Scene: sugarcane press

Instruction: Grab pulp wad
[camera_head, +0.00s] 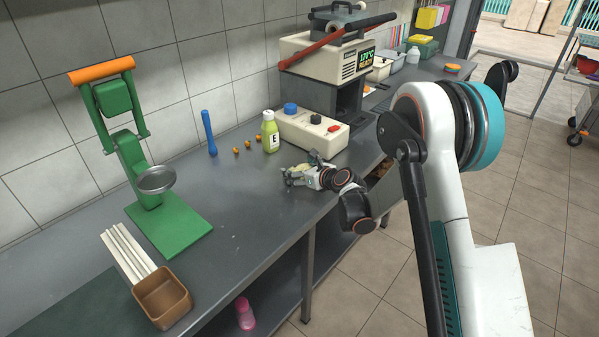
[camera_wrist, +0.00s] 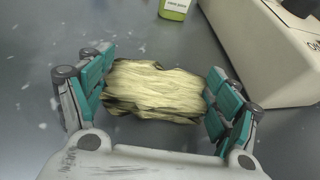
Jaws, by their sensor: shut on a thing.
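The pulp wad (camera_wrist: 155,90) is a pale yellow, fibrous, crumpled bundle. In the wrist view it lies crosswise between the two teal finger pads of my gripper (camera_wrist: 157,95), which is shut on it. In the head view my gripper (camera_head: 296,173) is low over the grey counter, in front of the cream control box. The wad is small there and mostly hidden by the fingers. I cannot tell whether the wad touches the counter.
The cream control box (camera_head: 307,129) and a green bottle (camera_head: 270,132) stand close behind my gripper. A blue pestle-like tool (camera_head: 208,133) and small orange pieces are farther left. A green press (camera_head: 130,150), white sticks (camera_head: 128,250) and a brown box (camera_head: 162,297) stand at left. The middle counter (camera_head: 240,205) is clear.

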